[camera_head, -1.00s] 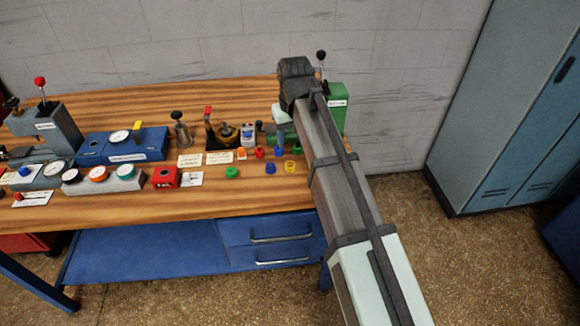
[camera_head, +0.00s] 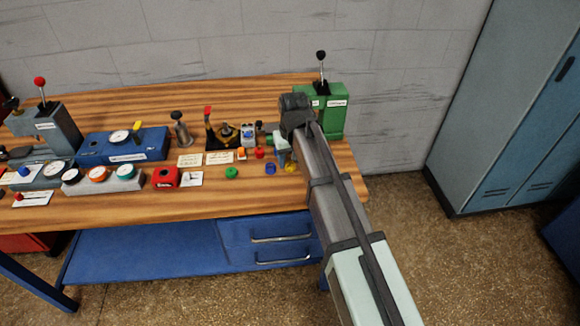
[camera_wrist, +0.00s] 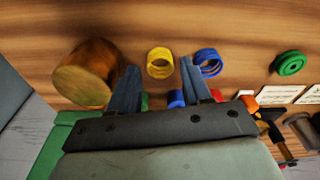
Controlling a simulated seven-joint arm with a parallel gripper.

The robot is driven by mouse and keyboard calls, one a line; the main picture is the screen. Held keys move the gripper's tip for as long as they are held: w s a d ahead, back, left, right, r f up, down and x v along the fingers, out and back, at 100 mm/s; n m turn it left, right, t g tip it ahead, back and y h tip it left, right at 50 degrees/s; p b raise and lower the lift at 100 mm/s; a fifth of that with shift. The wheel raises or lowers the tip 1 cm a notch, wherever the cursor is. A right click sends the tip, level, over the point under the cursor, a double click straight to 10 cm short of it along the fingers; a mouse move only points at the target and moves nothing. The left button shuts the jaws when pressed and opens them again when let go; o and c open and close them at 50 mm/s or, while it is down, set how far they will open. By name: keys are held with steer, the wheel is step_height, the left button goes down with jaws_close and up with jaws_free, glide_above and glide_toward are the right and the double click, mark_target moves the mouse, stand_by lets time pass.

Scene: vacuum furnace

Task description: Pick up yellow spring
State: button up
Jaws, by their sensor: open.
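The yellow spring (camera_wrist: 160,74) is a short coiled ring on the wooden bench. In the wrist view it shows between the tips of my two fingers. In the head view the yellow spring (camera_head: 291,168) is just below my gripper (camera_head: 284,156), partly covered by it. My gripper (camera_wrist: 160,66) is open, with nothing held. The height gap between the fingertips and the spring cannot be told. A blue spring (camera_wrist: 209,74) lies close to the right finger in the wrist view, and also shows in the head view (camera_head: 270,168).
A brown cylinder (camera_wrist: 90,75) stands close to the left finger in the wrist view. A green ring (camera_wrist: 289,63) lies farther right. A green lever box (camera_head: 331,115) stands behind my arm. The front bench strip (camera_head: 240,200) is clear.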

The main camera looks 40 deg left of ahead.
steer(key=shift+a+f, duration=0.1)
steer(key=shift+f, duration=0.6)
steer(key=shift+c, duration=0.4)
steer(key=c, duration=0.7)
steer(key=shift+r, duration=0.1)
